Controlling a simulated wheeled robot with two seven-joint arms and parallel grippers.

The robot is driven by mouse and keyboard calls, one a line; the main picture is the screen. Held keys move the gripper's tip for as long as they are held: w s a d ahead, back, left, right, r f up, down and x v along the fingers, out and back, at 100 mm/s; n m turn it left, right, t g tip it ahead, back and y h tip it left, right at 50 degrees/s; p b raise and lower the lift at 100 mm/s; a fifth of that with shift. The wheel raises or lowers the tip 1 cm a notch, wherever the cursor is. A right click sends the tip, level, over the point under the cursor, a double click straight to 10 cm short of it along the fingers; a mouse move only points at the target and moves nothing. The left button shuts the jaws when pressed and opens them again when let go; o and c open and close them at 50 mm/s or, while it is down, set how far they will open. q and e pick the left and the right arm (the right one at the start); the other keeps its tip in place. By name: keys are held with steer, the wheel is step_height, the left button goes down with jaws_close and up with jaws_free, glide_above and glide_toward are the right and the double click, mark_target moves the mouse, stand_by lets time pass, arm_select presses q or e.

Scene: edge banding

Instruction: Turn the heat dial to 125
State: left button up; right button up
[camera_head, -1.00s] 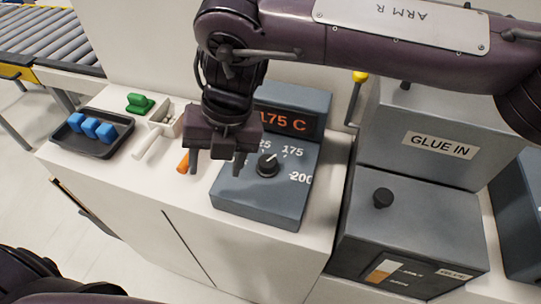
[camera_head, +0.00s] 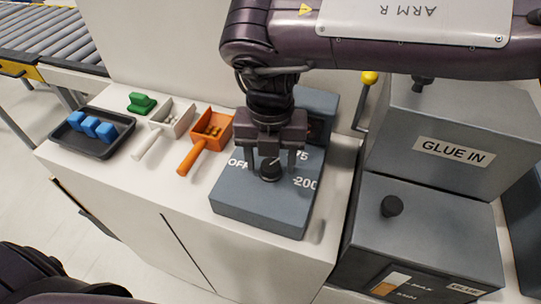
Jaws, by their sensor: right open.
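The heat dial (camera_head: 270,171) is a small dark knob on the sloped front of a grey control box (camera_head: 245,199). White marks "OFF", a partly covered "75" and "200" show around it. My right gripper (camera_head: 273,172) is directly over the dial, fingers pointing down, one on each side of it and open. I cannot tell whether the fingers touch the knob. My right arm hides most of the display (camera_head: 318,131), so its reading cannot be read. My left gripper is not in view; a part of my left arm shows at the lower left.
Left of the box are an orange scoop (camera_head: 190,158), a white scoop (camera_head: 148,146), a green block (camera_head: 141,103) and a dark tray (camera_head: 84,146) with blue blocks. Right of it stand a yellow-knobbed lever (camera_head: 369,78) and a grey "GLUE IN" machine (camera_head: 435,119). The counter's front strip is clear.

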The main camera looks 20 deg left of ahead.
steer(key=shift+c, duration=0.3)
steer(key=c, duration=0.9)
steer(key=shift+c, duration=0.2)
steer(key=shift+r+n+p, duration=0.1)
steer(key=shift+n+p, duration=0.8)
steer(key=shift+n, duration=0.2)
steer(key=n+p, duration=0.1)
steer(key=n, duration=0.1)
steer(key=shift+n, duration=0.4)
steer(key=n+p, duration=0.1)
steer(key=n, duration=0.2)
steer(key=shift+n+p, duration=0.5)
steer(key=shift+n, duration=1.3)
